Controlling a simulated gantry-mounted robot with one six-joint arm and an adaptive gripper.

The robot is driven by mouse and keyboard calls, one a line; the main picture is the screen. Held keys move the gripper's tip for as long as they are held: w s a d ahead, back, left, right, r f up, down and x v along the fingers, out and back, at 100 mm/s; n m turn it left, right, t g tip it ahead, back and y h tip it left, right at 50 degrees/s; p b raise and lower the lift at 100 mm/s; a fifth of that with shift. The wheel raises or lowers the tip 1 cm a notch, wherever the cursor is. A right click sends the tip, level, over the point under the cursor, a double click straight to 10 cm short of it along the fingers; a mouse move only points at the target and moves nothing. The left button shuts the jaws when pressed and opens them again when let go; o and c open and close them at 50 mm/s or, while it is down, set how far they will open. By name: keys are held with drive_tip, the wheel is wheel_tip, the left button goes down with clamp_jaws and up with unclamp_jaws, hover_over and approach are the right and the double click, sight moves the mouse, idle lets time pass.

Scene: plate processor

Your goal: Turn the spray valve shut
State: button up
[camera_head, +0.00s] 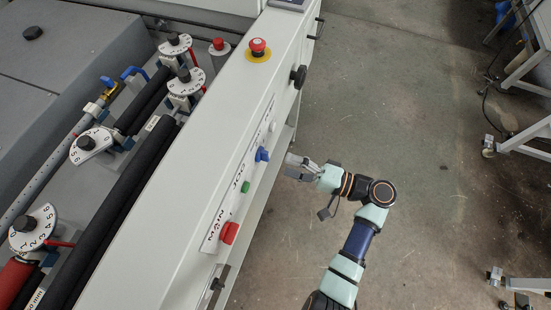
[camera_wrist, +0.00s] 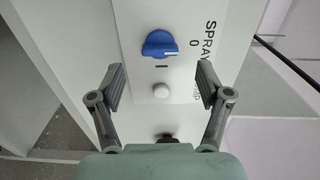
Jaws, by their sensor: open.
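A blue rotary knob (camera_wrist: 159,44) with a white mark sits on a white panel in the wrist view, beside the word SPRAY and the marks 0 and I. The mark points rightward, roughly toward the 0 side. In the head view the blue knob (camera_head: 262,154) is on the machine's front face. My gripper (camera_head: 292,161) is just right of it; in the wrist view my gripper (camera_wrist: 160,88) is open and empty, with the knob beyond its fingertips. A brass valve (camera_head: 107,84) on a pipe shows at upper left.
A white button (camera_wrist: 161,91) is next to the blue knob. A green button (camera_head: 245,187), red MAIN switch (camera_head: 230,232), black knob (camera_head: 298,76) and red emergency stop (camera_head: 258,47) are on the machine. Open floor (camera_head: 430,170) lies to the right.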

drive_tip(key=v, duration=0.6)
drive_tip(key=shift+d, duration=0.35)
drive_tip(key=shift+s, duration=0.1)
